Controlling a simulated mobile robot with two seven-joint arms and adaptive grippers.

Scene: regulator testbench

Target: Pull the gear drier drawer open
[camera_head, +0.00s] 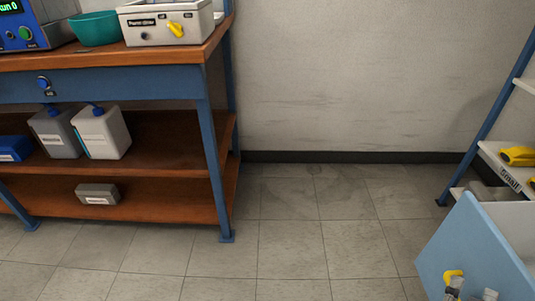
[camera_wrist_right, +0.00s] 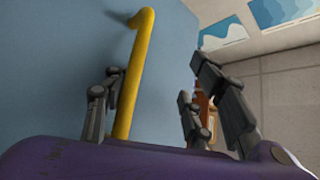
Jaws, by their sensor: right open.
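A light blue box-like front (camera_head: 462,245), which looks like the drier's drawer, stands at the lower right of the head view. A pale surface shows behind its top edge. Its yellow handle (camera_head: 453,274) is near the bottom of the picture. In the right wrist view the handle (camera_wrist_right: 136,75) is a hooked yellow bar against the blue panel (camera_wrist_right: 65,65). My right gripper (camera_head: 472,291) is open; in the wrist view its fingers (camera_wrist_right: 160,85) stand on either side of the handle, nearer the left finger. Contact cannot be told. My left gripper is out of view.
A workbench (camera_head: 130,57) with a blue frame stands at the left, holding a teal bowl (camera_head: 95,29) and grey containers (camera_head: 103,132). A shelf rack (camera_head: 492,100) with yellow items stands at the right. The tiled floor (camera_head: 300,220) between them is clear.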

